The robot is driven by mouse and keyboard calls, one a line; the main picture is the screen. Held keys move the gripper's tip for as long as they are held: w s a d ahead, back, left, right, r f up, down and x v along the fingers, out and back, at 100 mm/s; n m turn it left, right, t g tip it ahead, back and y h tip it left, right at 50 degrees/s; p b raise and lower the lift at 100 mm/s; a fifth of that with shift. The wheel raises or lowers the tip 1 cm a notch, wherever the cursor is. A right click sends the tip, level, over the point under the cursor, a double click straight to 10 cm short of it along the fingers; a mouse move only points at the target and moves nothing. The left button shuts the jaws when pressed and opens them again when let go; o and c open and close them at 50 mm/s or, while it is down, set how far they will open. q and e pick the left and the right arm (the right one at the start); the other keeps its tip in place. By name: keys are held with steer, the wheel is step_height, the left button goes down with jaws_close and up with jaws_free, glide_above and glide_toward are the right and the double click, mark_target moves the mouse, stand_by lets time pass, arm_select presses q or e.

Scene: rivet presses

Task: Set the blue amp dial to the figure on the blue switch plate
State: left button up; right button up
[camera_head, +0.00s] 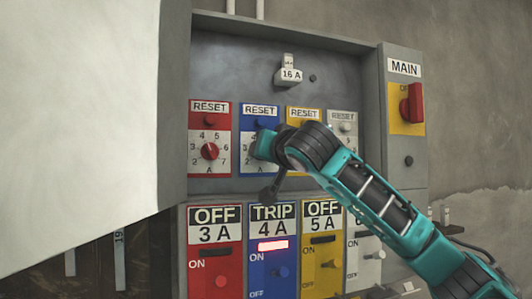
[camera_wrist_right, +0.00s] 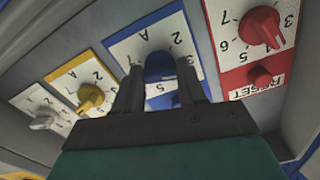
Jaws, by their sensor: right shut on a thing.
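The blue switch plate (camera_head: 257,283) reads TRIP and 4 A, with a lit red lamp bar and a blue lever. Above it is the blue dial panel (camera_head: 242,122) with a RESET label. My right gripper (camera_head: 265,146) covers most of that panel's dial in the head view. In the right wrist view, the blue amp dial (camera_wrist_right: 160,66) sits between the two dark fingers of my right gripper (camera_wrist_right: 160,80), which is shut on it. Some figures show around the dial, but its pointer is hidden. My left gripper is out of view.
A red dial (camera_head: 209,151) is left of the blue one. The yellow dial (camera_wrist_right: 90,97) and grey dial (camera_wrist_right: 43,122) show in the wrist view. A red MAIN switch (camera_head: 411,104) is at right. A pale door-like panel (camera_head: 80,110) fills the left side.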

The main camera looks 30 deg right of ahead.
steer(key=c, duration=0.4)
steer(key=shift+f, duration=0.1)
